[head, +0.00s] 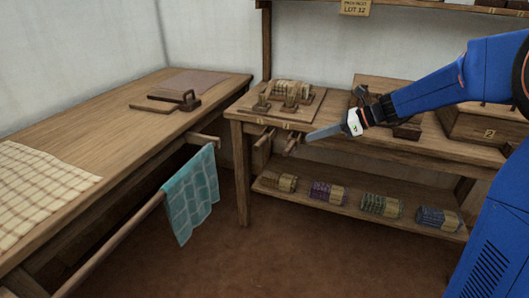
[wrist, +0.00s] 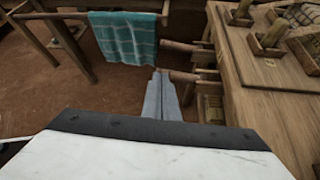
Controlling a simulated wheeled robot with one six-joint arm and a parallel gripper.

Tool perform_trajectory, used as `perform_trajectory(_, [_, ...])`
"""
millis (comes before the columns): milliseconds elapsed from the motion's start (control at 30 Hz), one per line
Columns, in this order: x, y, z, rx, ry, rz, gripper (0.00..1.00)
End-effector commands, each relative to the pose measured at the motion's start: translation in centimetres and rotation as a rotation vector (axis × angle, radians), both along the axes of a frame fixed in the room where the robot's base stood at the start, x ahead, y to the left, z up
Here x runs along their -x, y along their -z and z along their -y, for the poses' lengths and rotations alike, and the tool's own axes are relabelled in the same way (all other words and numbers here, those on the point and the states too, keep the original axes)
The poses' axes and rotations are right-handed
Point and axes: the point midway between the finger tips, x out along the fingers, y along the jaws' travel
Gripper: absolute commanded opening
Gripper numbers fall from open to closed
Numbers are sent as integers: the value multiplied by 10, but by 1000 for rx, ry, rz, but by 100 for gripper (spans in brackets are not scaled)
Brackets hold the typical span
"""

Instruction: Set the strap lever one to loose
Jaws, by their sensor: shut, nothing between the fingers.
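Two short wooden levers stick out from the front edge of the side table (head: 400,147), a left one (head: 262,139) and a right one (head: 293,143). Small tags sit on the edge above them, too small to read, so I cannot tell which is lever one. My gripper (head: 310,137) is shut and empty, just right of the right lever in the head view. In the wrist view, the gripper's tips (wrist: 158,76) are close to the end of the nearer lever (wrist: 184,77); I cannot tell whether they touch. The farther lever (wrist: 187,47) lies beyond.
A teal cloth (head: 191,195) hangs on a rod at the loom bench (head: 120,120) to the left. Several yarn bundles (head: 328,192) lie on the lower shelf (head: 300,203). Wooden blocks (head: 291,93) stand on the table top. The floor between is clear.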

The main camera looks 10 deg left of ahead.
Motion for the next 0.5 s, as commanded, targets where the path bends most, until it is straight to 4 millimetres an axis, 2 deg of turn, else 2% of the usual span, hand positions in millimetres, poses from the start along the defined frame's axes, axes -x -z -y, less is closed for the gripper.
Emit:
perform_trajectory(133, [-9,1,-2,-24,21,-27,0])
perform_trajectory(500, [-9,1,-3,-25,23,-30,0])
